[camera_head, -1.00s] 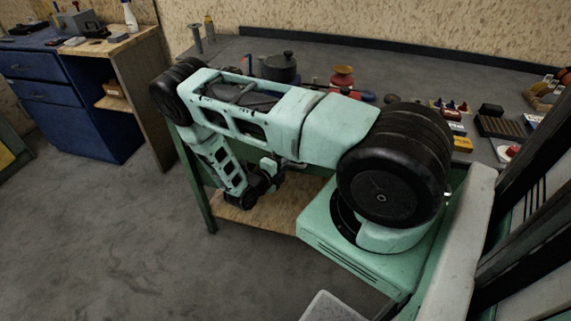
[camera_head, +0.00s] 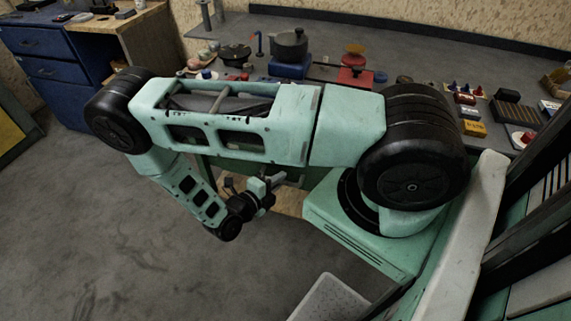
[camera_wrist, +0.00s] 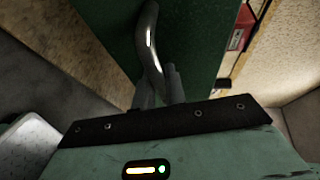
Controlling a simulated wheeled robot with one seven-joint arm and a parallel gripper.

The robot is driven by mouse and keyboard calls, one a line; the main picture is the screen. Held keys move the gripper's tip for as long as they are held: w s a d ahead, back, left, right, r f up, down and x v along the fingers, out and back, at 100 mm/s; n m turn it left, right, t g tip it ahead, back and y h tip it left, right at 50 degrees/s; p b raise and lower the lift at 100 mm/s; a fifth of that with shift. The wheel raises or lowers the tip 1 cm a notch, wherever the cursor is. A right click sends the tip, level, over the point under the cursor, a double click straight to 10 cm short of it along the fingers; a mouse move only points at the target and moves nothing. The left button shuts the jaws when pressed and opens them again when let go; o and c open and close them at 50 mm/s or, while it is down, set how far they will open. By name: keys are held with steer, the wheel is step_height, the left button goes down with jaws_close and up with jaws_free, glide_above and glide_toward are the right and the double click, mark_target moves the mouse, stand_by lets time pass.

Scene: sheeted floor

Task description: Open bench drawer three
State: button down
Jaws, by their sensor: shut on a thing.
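In the wrist view a dark green drawer front (camera_wrist: 190,45) fills the upper middle. A curved shiny metal handle (camera_wrist: 149,38) stands off it. My gripper (camera_wrist: 162,88) is shut on the lower end of this handle, as seen in that view. In the head view my gripper (camera_head: 270,184) is low in front of the bench (camera_head: 450,62), below my arm. The drawer front and handle are mostly hidden behind my arm there. No drawer number can be read. A red item (camera_wrist: 238,35) shows beside the front's right edge in the wrist view.
Pots, a blue block (camera_head: 290,67), a red block (camera_head: 355,76) and small parts stand on the bench top. A blue drawer cabinet (camera_head: 45,70) is at the far left. The grey floor (camera_head: 90,220) left of my arm is clear.

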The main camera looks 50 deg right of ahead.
steer(key=s+a+b, duration=0.1)
steer(key=s+a, duration=0.2)
steer(key=a, duration=0.5)
steer(key=shift+s+a, duration=0.25)
steer(key=shift+s, duration=0.05)
steer(key=c, duration=1.5)
jaws_free()
steer(key=shift+o, duration=0.2)
steer(key=a+r+b, duration=0.3)
steer(key=a+b, duration=0.1)
steer(key=a, duration=1.3)
steer(key=shift+w, duration=0.1)
